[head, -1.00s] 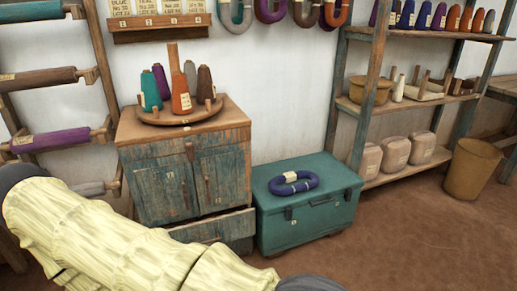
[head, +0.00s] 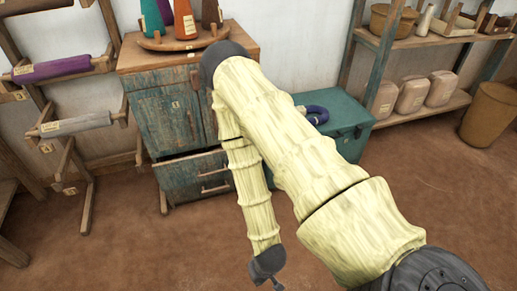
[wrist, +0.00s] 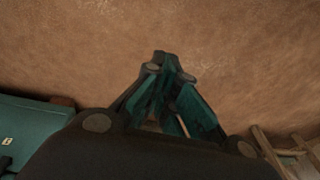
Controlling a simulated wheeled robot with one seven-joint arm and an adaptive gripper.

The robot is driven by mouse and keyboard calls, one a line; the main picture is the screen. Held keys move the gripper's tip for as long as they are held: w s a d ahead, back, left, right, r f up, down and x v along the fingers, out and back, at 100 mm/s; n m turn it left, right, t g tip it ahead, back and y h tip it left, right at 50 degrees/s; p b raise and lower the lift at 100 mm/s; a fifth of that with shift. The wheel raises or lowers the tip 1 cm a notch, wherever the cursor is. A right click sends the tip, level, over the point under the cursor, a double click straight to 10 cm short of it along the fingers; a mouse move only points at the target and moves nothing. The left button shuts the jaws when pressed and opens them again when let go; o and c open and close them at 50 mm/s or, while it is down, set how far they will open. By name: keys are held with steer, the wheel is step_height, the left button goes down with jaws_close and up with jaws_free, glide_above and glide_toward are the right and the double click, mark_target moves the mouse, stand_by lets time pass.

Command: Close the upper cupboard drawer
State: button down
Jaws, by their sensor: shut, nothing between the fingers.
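The wooden cupboard (head: 160,112) with worn teal doors stands against the wall in the head view. The upper drawer (head: 185,172), below the doors, appears to stick out from the cupboard front, with a dark gap over its front edge. A bar handle (head: 213,173) shows at its right side. My arm hides the cupboard's right part and perhaps the drawer's right end. My gripper (head: 277,285) points down in front of the cupboard, to the right of the drawer and apart from it. In the wrist view its fingertips (wrist: 168,62) are together and empty above bare floor.
A wooden rack with rolls (head: 75,124) stands at the left. The brown floor (head: 150,250) before the cupboard is clear.

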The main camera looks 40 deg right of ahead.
steer(key=w+d+f+m+t+b, duration=0.2)
steer(key=w+m+t+b, duration=0.1)
steer(key=w, duration=0.6)
steer(key=w+d+f+m+t+b, duration=0.1)
steer(key=w+d+m+t+b, duration=0.2)
steer(key=w, duration=0.5)
steer(key=w+d+f+m+t+b, duration=0.2)
steer(key=w+m+t+b, duration=0.1)
steer(key=w, duration=0.6)
steer(key=w+d+r+m+t+h+b, duration=0.3)
steer(key=w+d+m, duration=0.25)
steer(key=d, duration=0.35)
steer(key=w+d+r+m+t+h+b, duration=0.35)
steer(key=w+d, duration=0.25)
steer(key=d, duration=0.2)
steer(key=b+x, duration=0.4)
steer(key=x, duration=0.9)
steer(key=shift+w+m+y, duration=0.35)
steer(key=shift+w+m, duration=0.05)
steer(key=shift+a+f, duration=0.1)
